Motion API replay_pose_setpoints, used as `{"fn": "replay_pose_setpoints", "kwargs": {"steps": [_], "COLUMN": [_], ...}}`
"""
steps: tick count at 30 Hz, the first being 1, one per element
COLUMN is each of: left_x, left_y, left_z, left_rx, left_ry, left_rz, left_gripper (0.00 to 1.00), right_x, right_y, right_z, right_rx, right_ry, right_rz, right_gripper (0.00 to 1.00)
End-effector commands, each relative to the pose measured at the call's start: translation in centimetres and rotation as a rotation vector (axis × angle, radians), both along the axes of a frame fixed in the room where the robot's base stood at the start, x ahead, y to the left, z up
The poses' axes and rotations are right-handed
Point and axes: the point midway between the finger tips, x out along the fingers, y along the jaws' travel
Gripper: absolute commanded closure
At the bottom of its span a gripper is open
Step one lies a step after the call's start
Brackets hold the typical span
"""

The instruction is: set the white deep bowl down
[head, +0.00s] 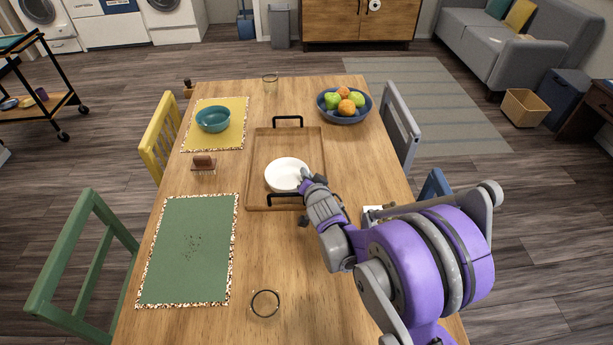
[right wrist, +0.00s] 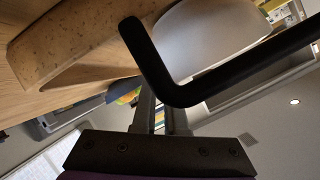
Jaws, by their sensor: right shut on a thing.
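The white deep bowl (head: 286,175) is upright at the near end of the wooden tray (head: 262,150). My right gripper (head: 304,180) is shut on the right side of the bowl's rim. In the right wrist view the white bowl (right wrist: 205,38) fills the upper middle, and the tray's black handle (right wrist: 235,82) crosses in front of my fingers, hiding their tips. Whether the bowl touches the tray floor or is slightly above it, I cannot tell. My left gripper is not in view.
A blue fruit bowl (head: 325,111) stands at the back right. A teal bowl (head: 213,119) sits on the yellow placemat (head: 236,138). A green placemat (head: 185,250) and a glass (head: 265,304) are at the near left. The tray's far half is empty.

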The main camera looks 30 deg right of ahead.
Motion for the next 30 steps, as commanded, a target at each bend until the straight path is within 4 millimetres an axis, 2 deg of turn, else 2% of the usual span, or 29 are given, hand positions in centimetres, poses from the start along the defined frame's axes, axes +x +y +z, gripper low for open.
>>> {"fn": "replay_pose_setpoints", "kwargs": {"steps": [11,12,16,17,28,30], "left_x": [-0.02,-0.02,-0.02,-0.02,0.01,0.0], "left_y": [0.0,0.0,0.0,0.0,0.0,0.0], "left_z": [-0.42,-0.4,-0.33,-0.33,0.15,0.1], "left_rx": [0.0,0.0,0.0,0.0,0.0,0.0], "left_ry": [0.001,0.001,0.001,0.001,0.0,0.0], "left_rz": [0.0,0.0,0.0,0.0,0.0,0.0], "left_gripper": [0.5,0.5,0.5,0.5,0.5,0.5], "right_x": [-0.02,-0.02,-0.02,-0.02,-0.07,-0.91], "right_y": [0.03,0.02,0.01,0.01,0.04,0.32], "right_z": [-0.62,-0.65,-0.56,-0.56,-0.01,0.23], "right_rx": [0.001,0.0,0.0,0.0,0.0,0.0], "right_ry": [-0.001,0.0,0.0,0.0,-0.001,-0.001], "right_rz": [0.0,0.0,0.0,0.0,0.001,0.001], "right_gripper": [1.0,0.86,0.63,0.6,0.6,0.6]}}
